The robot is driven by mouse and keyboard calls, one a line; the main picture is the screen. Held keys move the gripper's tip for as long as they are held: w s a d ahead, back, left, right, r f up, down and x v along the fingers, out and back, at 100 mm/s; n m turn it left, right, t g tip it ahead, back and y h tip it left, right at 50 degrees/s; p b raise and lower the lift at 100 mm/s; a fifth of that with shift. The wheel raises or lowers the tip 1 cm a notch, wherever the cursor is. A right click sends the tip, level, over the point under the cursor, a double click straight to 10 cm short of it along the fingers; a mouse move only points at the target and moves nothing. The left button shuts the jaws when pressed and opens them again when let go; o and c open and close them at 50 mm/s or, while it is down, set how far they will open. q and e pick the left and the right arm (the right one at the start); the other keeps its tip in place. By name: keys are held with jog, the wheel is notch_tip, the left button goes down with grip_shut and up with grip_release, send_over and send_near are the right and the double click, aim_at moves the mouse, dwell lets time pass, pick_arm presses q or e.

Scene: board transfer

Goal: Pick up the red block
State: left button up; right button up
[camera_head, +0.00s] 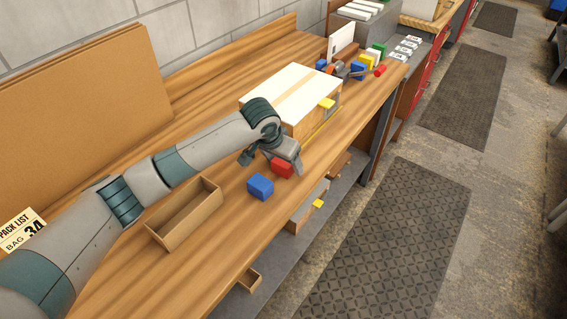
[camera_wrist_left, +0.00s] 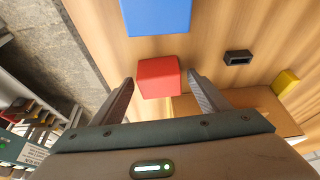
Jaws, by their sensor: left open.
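The red block (camera_head: 281,168) sits on the wooden bench near its front edge. My left gripper (camera_head: 284,156) is right at it and partly covers it in the head view. In the left wrist view the red block (camera_wrist_left: 158,77) appears between the two open fingers of the left gripper (camera_wrist_left: 160,79), with a gap visible on each side. I cannot tell how deep the fingers reach around it. My right gripper is not in view.
A blue block (camera_head: 260,186) sits close to the red one, and also shows in the wrist view (camera_wrist_left: 156,16). An open wooden tray (camera_head: 186,215) lies left. A light wooden box (camera_head: 290,92) stands behind the gripper. Coloured blocks (camera_head: 373,56) stand farther along the bench.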

pick_arm(q)
jog(key=shift+f, duration=0.1)
jog(key=shift+c, duration=0.4)
jog(key=c, duration=1.1)
jog(key=shift+r, duration=0.2)
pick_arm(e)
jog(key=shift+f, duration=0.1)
